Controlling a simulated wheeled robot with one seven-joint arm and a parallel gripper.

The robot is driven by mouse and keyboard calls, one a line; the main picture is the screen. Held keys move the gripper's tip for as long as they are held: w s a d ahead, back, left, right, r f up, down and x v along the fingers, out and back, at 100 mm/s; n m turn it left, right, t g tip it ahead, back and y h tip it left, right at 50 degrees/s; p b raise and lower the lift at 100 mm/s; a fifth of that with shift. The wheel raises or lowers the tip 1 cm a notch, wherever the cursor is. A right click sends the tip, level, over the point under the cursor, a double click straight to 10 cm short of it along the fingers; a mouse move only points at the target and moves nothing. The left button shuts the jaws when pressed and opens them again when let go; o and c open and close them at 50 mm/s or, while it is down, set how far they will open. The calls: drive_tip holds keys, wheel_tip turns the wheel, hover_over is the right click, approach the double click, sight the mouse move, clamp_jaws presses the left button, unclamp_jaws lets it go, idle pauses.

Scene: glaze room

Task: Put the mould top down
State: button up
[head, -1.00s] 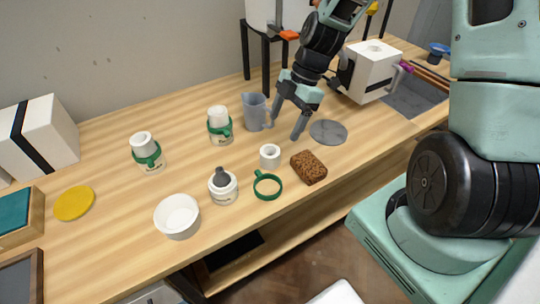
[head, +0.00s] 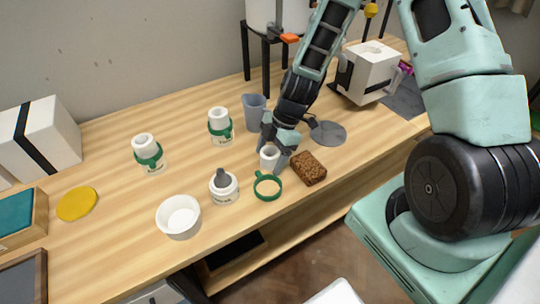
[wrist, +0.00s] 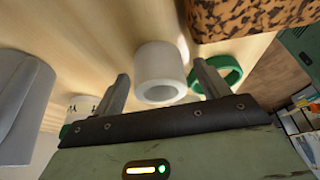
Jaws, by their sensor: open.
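The mould top looks to be the small white hollow cylinder (head: 269,154), standing upright on the bench. In the wrist view the white cylinder (wrist: 160,68) lies between my two fingers, with a gap on each side. My gripper (head: 273,153) is open and low over the bench at this cylinder; it also shows in the wrist view (wrist: 164,84). A white mould body (head: 223,194) with a grey plug (head: 221,178) in its mouth stands to the left. A green ring with a tab (head: 267,189) lies flat in front of the cylinder.
A brown sponge (head: 308,169) lies close on the right. A grey jug (head: 255,112) stands behind, and a grey disc (head: 327,132) behind right. Two green-banded moulds with white tops (head: 220,126) (head: 148,153) and a white bowl (head: 179,216) stand left. Bare bench lies between them.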

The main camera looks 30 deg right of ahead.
drive_tip(key=c, duration=1.2)
drive_tip(key=shift+o, duration=0.2)
